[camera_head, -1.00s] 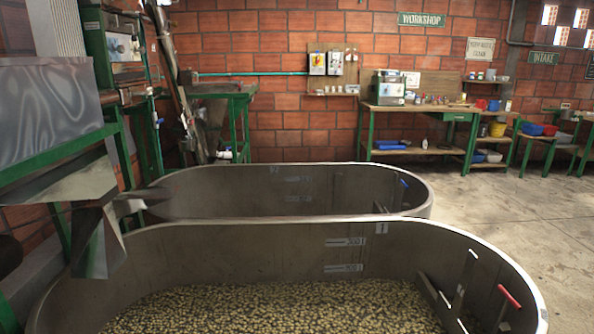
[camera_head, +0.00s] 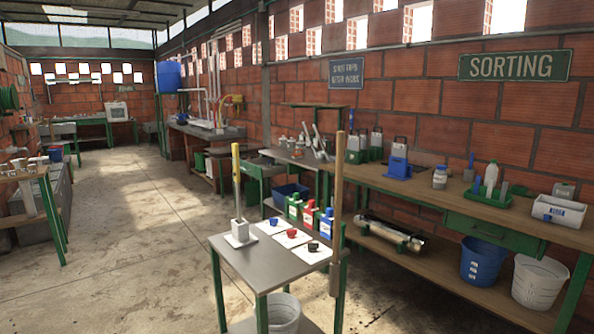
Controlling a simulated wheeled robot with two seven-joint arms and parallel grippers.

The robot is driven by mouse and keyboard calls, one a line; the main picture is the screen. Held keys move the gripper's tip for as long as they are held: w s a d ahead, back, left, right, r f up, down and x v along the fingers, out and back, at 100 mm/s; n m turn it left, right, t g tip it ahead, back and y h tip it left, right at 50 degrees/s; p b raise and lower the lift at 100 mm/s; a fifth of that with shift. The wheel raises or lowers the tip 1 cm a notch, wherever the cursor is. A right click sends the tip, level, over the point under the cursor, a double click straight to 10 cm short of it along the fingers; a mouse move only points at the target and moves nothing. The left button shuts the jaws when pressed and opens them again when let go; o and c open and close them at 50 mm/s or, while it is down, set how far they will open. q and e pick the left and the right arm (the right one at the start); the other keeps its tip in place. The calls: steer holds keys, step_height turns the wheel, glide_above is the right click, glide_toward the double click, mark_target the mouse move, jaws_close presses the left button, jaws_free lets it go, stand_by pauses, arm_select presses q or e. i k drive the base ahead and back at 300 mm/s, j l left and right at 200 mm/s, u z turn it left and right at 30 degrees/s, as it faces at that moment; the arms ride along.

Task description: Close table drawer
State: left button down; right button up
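A wooden-topped bench (camera_head: 455,200) runs along the brick wall on the right. Under its top is a green drawer (camera_head: 492,231) with a handle on its front; it looks about flush with the bench edge, though I cannot be sure. Further back, a green drawer-like box (camera_head: 250,171) seems to stick out from under a grey-topped table (camera_head: 292,155); it looks open at the top, but it is small at this distance. Neither of my grippers shows in the head view.
A small grey-topped table (camera_head: 226,250) stands in front, with bottles, cards and an upright tool on it. A wooden pole (camera_head: 337,215) rises at its right side. Two buckets stand under the bench. The concrete floor (camera_head: 120,240) at left is open.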

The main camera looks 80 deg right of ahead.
mark_target(255, 168)
steer(key=z, duration=2.45)
steer(key=i+j+u, duration=0.1)
steer(key=i+u, duration=0.25)
steer(key=i, duration=0.2)
steer(key=i+u, duration=0.3)
steer(key=i, duration=0.2)
steer(key=i+u, duration=0.2)
steer(key=i, duration=2.25)
steer(key=i+l+z, duration=0.1)
steer(key=i+z, duration=0.3)
steer(key=i+j+z, duration=0.1)
steer(key=i+z, duration=0.3)
steer(key=i+j+z, duration=0.35)
steer(key=i, duration=0.2)
steer(key=i+l, duration=0.05)
steer(key=l, duration=0.05)
